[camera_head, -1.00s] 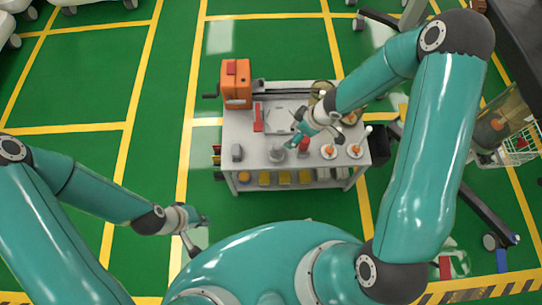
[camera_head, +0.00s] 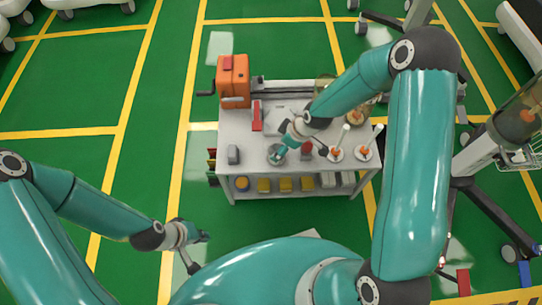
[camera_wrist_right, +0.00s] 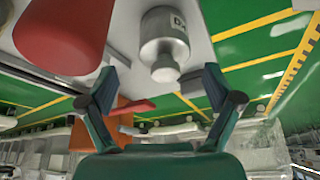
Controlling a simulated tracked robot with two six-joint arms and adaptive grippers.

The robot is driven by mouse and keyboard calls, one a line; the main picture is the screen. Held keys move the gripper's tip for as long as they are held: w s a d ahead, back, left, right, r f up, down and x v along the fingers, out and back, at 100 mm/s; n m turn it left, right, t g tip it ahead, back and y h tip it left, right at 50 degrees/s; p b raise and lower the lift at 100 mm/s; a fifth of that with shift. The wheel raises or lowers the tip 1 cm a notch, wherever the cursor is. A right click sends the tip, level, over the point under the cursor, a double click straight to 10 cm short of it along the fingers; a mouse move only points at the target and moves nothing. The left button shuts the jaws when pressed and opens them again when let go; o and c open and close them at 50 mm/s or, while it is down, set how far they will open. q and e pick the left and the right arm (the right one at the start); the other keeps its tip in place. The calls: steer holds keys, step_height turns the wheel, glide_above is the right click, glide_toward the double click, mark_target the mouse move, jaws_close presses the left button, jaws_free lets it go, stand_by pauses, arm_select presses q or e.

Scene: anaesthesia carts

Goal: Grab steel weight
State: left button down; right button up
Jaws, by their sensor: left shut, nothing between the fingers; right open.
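The steel weight (camera_head: 276,157) stands upright near the front edge of the cart top, partly covered by my right gripper. In the right wrist view, the steel weight (camera_wrist_right: 164,50) is a grey cylinder with a knob and a partly readable label. It lies ahead of and between the fingers of my right gripper (camera_wrist_right: 160,92), which are spread wide, empty and apart from it. In the head view, my right gripper (camera_head: 299,152) is just over the weight. My left gripper (camera_head: 201,252) is shut and empty, low over the floor left of the cart.
The cart (camera_head: 225,130) holds an orange machine (camera_head: 233,80) at its back left, a small grey block (camera_head: 233,154) at left and white-handled items (camera_head: 364,153) at right. A large red object (camera_wrist_right: 62,35) is close beside the weight in the wrist view.

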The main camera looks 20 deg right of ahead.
mark_target(279, 146)
steer(key=b+x, duration=0.2)
steer(key=x, duration=0.2)
steer(key=shift+a+f+b, duration=0.1)
steer(key=shift+a+b, duration=0.05)
steer(key=shift+b, duration=0.2)
steer(key=c, duration=1.7)
steer(key=shift+r, duration=0.2)
jaws_close()
